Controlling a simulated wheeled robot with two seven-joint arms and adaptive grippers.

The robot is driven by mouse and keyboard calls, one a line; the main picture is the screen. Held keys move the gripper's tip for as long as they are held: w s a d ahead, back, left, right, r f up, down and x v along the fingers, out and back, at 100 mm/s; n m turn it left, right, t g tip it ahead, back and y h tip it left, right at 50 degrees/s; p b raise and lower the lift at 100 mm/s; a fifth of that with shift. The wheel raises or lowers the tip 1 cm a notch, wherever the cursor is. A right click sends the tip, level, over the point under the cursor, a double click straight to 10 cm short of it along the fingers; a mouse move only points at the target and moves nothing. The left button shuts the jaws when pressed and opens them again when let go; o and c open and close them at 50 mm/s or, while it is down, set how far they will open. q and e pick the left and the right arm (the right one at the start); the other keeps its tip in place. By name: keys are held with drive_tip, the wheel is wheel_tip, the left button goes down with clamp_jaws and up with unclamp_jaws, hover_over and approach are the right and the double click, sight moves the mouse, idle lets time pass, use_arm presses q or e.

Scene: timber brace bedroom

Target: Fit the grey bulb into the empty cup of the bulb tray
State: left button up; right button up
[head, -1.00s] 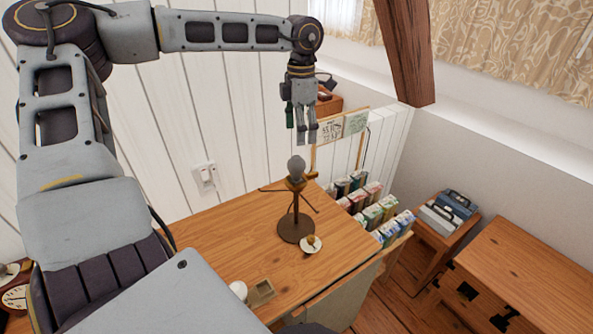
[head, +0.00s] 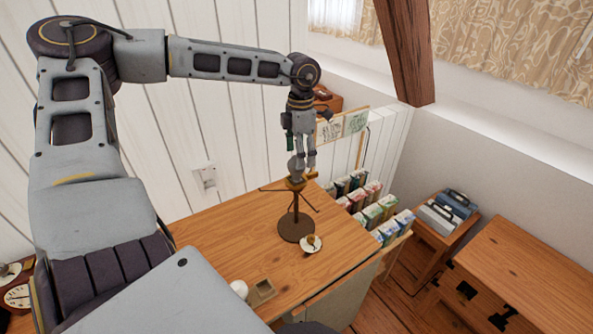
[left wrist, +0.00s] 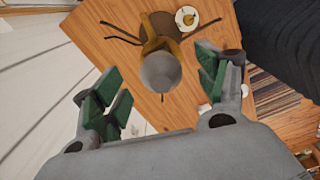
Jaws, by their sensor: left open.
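The grey bulb (head: 293,168) sits on top of a dark stand (head: 296,227) with a brass-coloured holder and thin side arms, on the wooden desk. My left gripper (head: 307,164) points down at the bulb, its fingers partly overlapping it in the head view. In the left wrist view, the round grey bulb (left wrist: 160,72) lies between the green-padded fingers of the open left gripper (left wrist: 158,68), with gaps on both sides. A small tan tray (head: 262,292) with a square hollow is at the desk's front, possibly the bulb tray. My right gripper is not in view.
A white round object (head: 239,289) is beside the tan tray. A white saucer (head: 311,245) with a small brown item lies by the stand's base. Several coloured boxes (head: 372,213) stand past the desk's right edge. The left desk top is clear.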

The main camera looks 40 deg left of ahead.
sight(296, 173)
use_arm(q)
drive_tip(key=shift+s+f, duration=0.1)
drive_tip(key=shift+f, duration=0.45)
drive_tip(key=shift+s+a+f+p, duration=0.15)
drive_tip(key=shift+f+p, duration=0.3)
drive_tip(key=shift+f, duration=1.55)
drive_tip(key=c, duration=0.9)
drive_tip(key=shift+c, duration=1.1)
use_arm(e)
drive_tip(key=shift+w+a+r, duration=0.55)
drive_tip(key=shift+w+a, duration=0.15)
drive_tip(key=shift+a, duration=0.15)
